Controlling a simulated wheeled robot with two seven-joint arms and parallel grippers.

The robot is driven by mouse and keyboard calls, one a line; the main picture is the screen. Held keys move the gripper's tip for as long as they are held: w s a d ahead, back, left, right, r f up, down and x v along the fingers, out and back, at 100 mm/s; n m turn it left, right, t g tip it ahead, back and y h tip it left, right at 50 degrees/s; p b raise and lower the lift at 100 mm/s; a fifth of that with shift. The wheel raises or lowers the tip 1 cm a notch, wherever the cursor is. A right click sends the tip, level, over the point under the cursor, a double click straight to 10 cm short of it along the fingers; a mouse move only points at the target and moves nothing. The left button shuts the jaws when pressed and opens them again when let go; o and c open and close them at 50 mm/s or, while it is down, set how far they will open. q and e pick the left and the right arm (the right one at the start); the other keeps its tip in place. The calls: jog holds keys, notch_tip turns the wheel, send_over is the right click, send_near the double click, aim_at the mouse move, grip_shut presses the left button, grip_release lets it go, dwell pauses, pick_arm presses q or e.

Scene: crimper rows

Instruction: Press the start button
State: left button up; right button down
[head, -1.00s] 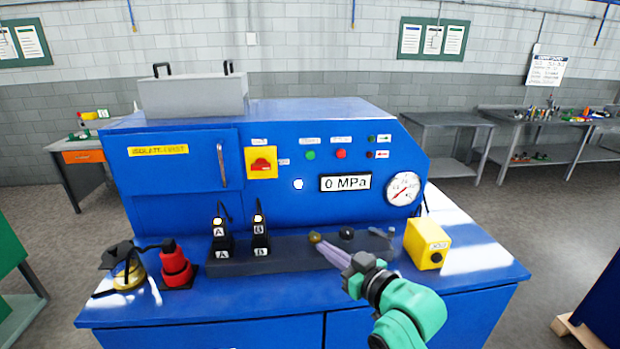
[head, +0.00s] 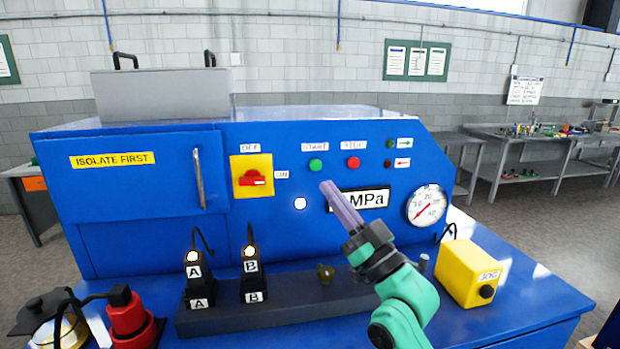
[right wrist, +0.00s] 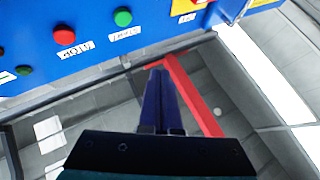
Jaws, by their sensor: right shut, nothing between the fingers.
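The green start button (head: 316,165) sits under the START label on the blue machine's front panel; it also shows in the right wrist view (right wrist: 123,18). The red stop button (head: 353,163) is just to its right in the head view. My right gripper (head: 330,188) is shut and empty. In the head view its tips appear just below the start button and cover the left part of the pressure display. In the right wrist view the shut fingers (right wrist: 158,75) point toward the panel, apart from the button. My left gripper is not in view.
A red rotary switch (head: 253,180) on a yellow plate is left of the buttons. A round gauge (head: 427,204) is at the right. A yellow JOG box (head: 472,273), a red device (head: 128,318) and black blocks A and B stand on the blue worktop.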

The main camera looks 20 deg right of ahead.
jog(key=b, duration=0.1)
send_near(312, 162)
jog(key=s+a+r+x, duration=0.1)
jog(key=x, duration=0.4)
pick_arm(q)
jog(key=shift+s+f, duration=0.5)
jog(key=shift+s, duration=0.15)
pick_arm(e)
jog(key=shift+w+d+f, duration=0.1)
jog(key=shift+w, duration=0.15)
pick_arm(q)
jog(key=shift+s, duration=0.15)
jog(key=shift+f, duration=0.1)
pick_arm(e)
jog(key=shift+w, duration=0.1)
dwell(0.9)
jog(key=shift+w+d, duration=0.1)
jog(key=shift+w, duration=0.2)
